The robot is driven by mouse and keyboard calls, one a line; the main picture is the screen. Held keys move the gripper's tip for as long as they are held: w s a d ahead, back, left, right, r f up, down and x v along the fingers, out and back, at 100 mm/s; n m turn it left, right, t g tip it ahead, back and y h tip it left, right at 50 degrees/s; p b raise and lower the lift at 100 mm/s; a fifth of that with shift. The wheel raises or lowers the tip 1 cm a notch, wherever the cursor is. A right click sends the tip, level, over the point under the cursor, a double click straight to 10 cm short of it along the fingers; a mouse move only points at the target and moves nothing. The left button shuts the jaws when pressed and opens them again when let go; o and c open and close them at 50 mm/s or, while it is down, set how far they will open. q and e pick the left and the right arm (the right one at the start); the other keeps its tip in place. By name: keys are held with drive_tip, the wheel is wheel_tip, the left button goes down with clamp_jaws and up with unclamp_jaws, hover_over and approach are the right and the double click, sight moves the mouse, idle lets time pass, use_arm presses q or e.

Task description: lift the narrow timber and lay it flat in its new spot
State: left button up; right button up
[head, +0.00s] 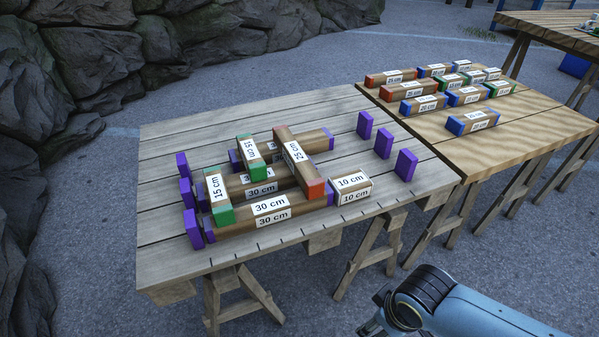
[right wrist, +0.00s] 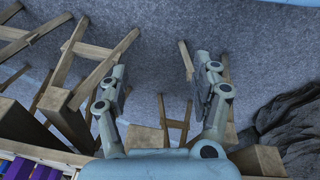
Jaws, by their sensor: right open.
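Labelled timbers lie on the near plank table (head: 170,130); I cannot tell which is the narrow one. Long purple-ended 30 cm timbers (head: 235,220) lie side by side. Across them rest a red-ended 25 cm timber (head: 305,170) and two green-ended 15 cm timbers, one left (head: 224,199) and one farther back (head: 243,146). A 10 cm timber (head: 350,188) sits at the front timber's right end. My right gripper (head: 372,318) is off the table's front edge, low in the head view. In the right wrist view (right wrist: 160,75) its fingers are spread and empty. My left gripper is not in view.
Purple upright blocks stand at left (head: 184,193) and right (head: 383,143) on the near table. A second table (head: 540,120) behind right holds several shorter timbers (head: 472,122). Trestle legs (head: 370,245) stand below. Rocks (head: 80,70) are at left. The near table's back left is bare.

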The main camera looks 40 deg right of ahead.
drive_tip(key=w+a+r+b, duration=0.15)
drive_tip(key=w+r, duration=0.45)
drive_tip(key=r, duration=0.6)
drive_tip(key=m+t+b, duration=0.1)
drive_tip(key=m+t, duration=0.1)
drive_tip(key=m, duration=0.1)
approach(296, 152)
drive_tip(key=shift+s+a+f, duration=0.15)
drive_tip(key=shift+a+f, duration=0.3)
drive_tip(key=shift+f, duration=0.05)
drive_tip(key=b+x, duration=0.2)
drive_tip(key=x, duration=0.2)
drive_tip(key=shift+w+d+f, duration=0.15)
drive_tip(key=shift+w+f, duration=0.15)
drive_tip(key=shift+w, duration=0.05)
drive_tip(key=x, duration=0.2)
drive_tip(key=b+x, duration=0.2)
drive_tip(key=x, duration=0.1)
drive_tip(key=shift+w+d+f, duration=0.15)
drive_tip(key=shift+d+f, duration=0.15)
drive_tip(key=shift+d, duration=0.1)
drive_tip(key=shift+r, duration=0.1)
clamp_jaws()
